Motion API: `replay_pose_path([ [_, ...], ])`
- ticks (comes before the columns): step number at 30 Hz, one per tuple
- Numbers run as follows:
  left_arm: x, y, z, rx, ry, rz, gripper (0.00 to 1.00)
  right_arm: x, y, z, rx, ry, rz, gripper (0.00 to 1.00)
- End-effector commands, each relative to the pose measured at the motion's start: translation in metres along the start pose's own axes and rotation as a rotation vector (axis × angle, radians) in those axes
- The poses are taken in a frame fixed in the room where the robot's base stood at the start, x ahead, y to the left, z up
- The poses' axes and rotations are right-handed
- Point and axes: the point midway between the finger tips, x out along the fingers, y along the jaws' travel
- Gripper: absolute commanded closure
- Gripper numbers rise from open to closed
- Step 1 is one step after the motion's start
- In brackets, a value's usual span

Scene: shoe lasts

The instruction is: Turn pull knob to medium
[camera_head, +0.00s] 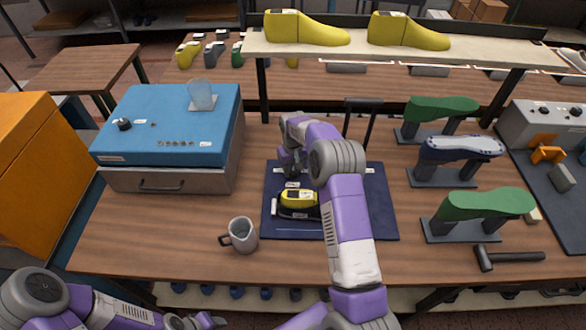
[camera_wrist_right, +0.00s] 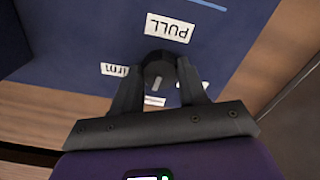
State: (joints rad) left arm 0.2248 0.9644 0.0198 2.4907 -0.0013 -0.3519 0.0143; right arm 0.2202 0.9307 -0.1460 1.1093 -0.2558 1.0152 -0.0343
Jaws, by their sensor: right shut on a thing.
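The pull knob (camera_wrist_right: 158,67) is a dark round knob on the blue panel (camera_head: 350,220), below a white PULL label (camera_wrist_right: 169,28) in the right wrist view. My right gripper (camera_wrist_right: 157,80) is shut on it, one finger on each side. A pale pointer mark shows on the knob's lower side, towards a small label (camera_wrist_right: 153,100) partly hidden between the fingers. A label reading "firm" (camera_wrist_right: 113,70) is at the left, another at the right behind a finger. In the head view my right gripper (camera_head: 291,168) hides the knob. My left gripper (camera_head: 204,321) is at the bottom edge, partly cut off.
Green lasts (camera_head: 485,204) on stands and a hammer (camera_head: 508,257) are at right.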

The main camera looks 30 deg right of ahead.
Motion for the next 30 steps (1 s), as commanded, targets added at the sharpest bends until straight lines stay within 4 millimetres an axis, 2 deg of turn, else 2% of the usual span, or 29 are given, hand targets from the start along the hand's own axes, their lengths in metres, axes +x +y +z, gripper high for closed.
replay_pose_path([
  [10, 0.0004, -0.0001, 0.0000, 0.000, 0.000, 0.000, 0.57, -0.0007, 0.0001, -0.0002, -0.106, 0.001, -0.001, 0.88],
  [24, 0.0004, -0.0002, 0.0000, 0.000, 0.000, 0.000, 0.57, -0.0008, 0.0001, -0.0003, -0.116, 0.001, 0.000, 0.88],
  [25, 0.0004, -0.0002, 0.0000, 0.000, 0.000, 0.000, 0.57, -0.0009, 0.0001, -0.0003, -0.116, 0.001, 0.000, 0.53],
  [29, 0.0004, -0.0002, 0.0000, 0.000, 0.000, 0.000, 0.57, -0.0007, 0.0001, -0.0003, -0.116, 0.001, 0.000, 0.33],
  [30, 0.0004, -0.0002, 0.0000, 0.000, 0.000, 0.000, 0.57, -0.0006, 0.0001, -0.0002, -0.116, 0.001, 0.000, 0.32],
])
